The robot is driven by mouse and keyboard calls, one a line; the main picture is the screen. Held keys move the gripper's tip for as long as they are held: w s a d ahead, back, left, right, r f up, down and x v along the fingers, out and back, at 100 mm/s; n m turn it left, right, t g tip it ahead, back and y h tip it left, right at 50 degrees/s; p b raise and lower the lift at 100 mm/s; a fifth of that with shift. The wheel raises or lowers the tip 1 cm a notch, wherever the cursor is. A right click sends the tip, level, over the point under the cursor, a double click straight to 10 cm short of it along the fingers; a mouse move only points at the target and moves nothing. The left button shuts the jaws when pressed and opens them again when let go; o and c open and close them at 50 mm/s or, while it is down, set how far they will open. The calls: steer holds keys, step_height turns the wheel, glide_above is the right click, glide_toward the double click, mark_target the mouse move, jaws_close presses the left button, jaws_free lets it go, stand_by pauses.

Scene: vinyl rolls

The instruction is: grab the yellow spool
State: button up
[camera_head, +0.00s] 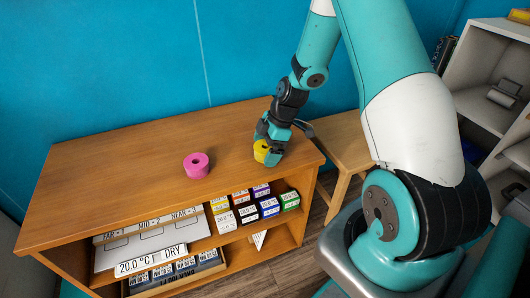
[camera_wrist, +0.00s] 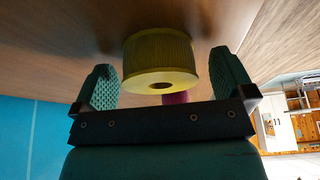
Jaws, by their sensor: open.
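The yellow spool (camera_head: 261,151) stands on the wooden cabinet top near its right end, partly hidden by my gripper (camera_head: 271,148) in the head view. In the wrist view the yellow spool (camera_wrist: 160,62) lies between the two green fingers of my gripper (camera_wrist: 165,85), with its round hole facing the camera. The gripper is open, and a gap shows between the spool and each finger. The spool rests on the wood surface.
A pink spool (camera_head: 196,165) stands on the cabinet top (camera_head: 130,165) to the left, and partly shows behind the yellow one in the wrist view (camera_wrist: 176,98). Small labelled boxes (camera_head: 268,207) fill the shelf below. A wooden stool (camera_head: 343,143) is at the right.

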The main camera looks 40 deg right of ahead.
steer(key=c, duration=1)
